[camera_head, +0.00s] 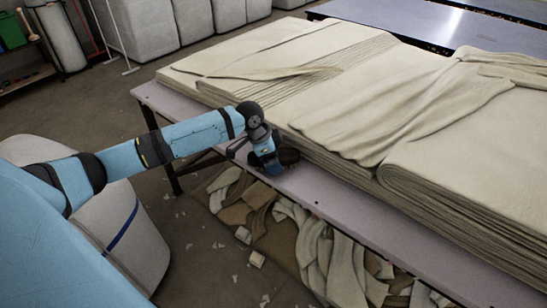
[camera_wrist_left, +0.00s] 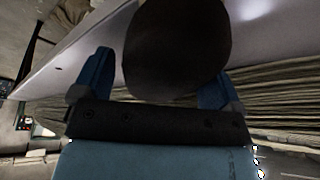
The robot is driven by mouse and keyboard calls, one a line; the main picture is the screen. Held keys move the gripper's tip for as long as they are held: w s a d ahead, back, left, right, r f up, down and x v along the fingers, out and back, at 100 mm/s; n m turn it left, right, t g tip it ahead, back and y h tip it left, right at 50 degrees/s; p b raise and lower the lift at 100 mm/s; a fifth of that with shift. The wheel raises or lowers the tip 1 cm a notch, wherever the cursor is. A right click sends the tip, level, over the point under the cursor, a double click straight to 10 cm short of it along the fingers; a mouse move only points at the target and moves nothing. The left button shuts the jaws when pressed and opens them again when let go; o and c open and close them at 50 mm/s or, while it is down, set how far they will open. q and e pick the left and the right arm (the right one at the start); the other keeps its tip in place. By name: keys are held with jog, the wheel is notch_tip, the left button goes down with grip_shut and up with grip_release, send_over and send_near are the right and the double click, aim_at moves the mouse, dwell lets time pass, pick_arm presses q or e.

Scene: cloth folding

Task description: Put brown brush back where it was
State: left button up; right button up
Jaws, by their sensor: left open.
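A dark, rounded brush (camera_wrist_left: 178,45) fills the upper middle of the left wrist view, and its brown colour is hard to make out in the shade. In the head view a dark part of it (camera_head: 289,157) shows at the table's near edge strip, beside the cloth stack. My left gripper (camera_head: 262,158) is low over the table edge, with its blue fingers spread apart. In the wrist view the brush lies between the fingers and partly covers the right one. Contact with either finger cannot be told. My right gripper is not in view.
Thick stacks of folded cream cloth (camera_head: 440,165) cover most of the table (camera_head: 345,215), right beside my left gripper. A narrow bare strip runs along the near edge. Cloth scraps (camera_head: 290,225) lie below. White wrapped bales (camera_head: 150,25) stand at the back left.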

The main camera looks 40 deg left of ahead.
pick_arm(q)
jog(key=p+v, duration=0.2)
jog(key=v, duration=0.9)
jog(key=shift+s+a+r, duration=0.15)
jog(key=shift+r, duration=0.25)
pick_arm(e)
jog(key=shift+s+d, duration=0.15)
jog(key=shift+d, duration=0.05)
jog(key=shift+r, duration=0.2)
